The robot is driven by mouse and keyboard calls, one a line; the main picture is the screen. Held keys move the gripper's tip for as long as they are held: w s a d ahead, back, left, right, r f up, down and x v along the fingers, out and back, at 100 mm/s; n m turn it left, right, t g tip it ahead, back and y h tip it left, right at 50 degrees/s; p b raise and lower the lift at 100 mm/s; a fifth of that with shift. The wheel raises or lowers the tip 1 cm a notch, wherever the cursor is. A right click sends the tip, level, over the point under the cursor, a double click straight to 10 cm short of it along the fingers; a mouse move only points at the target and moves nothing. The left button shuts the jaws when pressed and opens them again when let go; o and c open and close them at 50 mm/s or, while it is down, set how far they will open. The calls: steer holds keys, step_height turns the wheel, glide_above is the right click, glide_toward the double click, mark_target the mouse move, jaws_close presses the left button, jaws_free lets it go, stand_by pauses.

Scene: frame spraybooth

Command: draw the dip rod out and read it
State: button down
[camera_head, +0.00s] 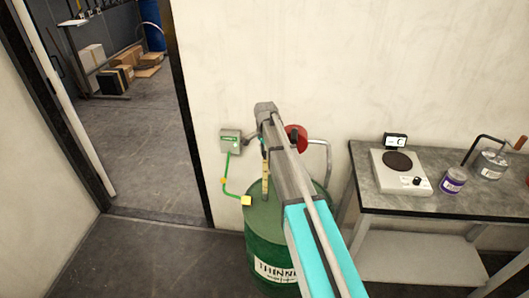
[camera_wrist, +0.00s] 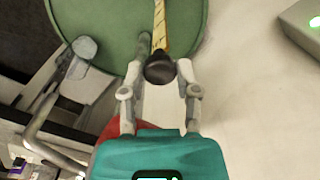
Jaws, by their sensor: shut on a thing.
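The green drum (camera_head: 268,236) stands against the wall in the head view, with a white label that starts with "THINN". The yellow dip rod (camera_head: 265,183) stands upright above its lid, mostly behind my arm. In the wrist view the dip rod (camera_wrist: 160,28) shows dark marks and ends in a black knob (camera_wrist: 160,69). My gripper (camera_wrist: 160,78) is shut on the rod at this knob, a finger on each side. The drum's green lid (camera_wrist: 110,22) lies beyond. I cannot tell how much of the rod is inside the drum, and the marks are too small to read.
A grey-green box (camera_head: 231,142) on the wall has a green cable to a yellow clamp (camera_head: 246,201) at the drum's rim. A red round part (camera_head: 297,138) and a bent grey pipe (camera_head: 326,160) are close right of my arm. A bench (camera_head: 450,207) with a hotplate (camera_head: 400,172) stands at right.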

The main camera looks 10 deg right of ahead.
mark_target(265, 152)
step_height(265, 152, up, 10)
steer(key=p, duration=0.8)
steer(key=shift+w+f, duration=0.15)
steer(key=shift+f, duration=0.05)
steer(key=shift+c, duration=1.7)
jaws_free()
steer(key=shift+a+f, duration=0.1)
steer(key=shift+p, duration=0.35)
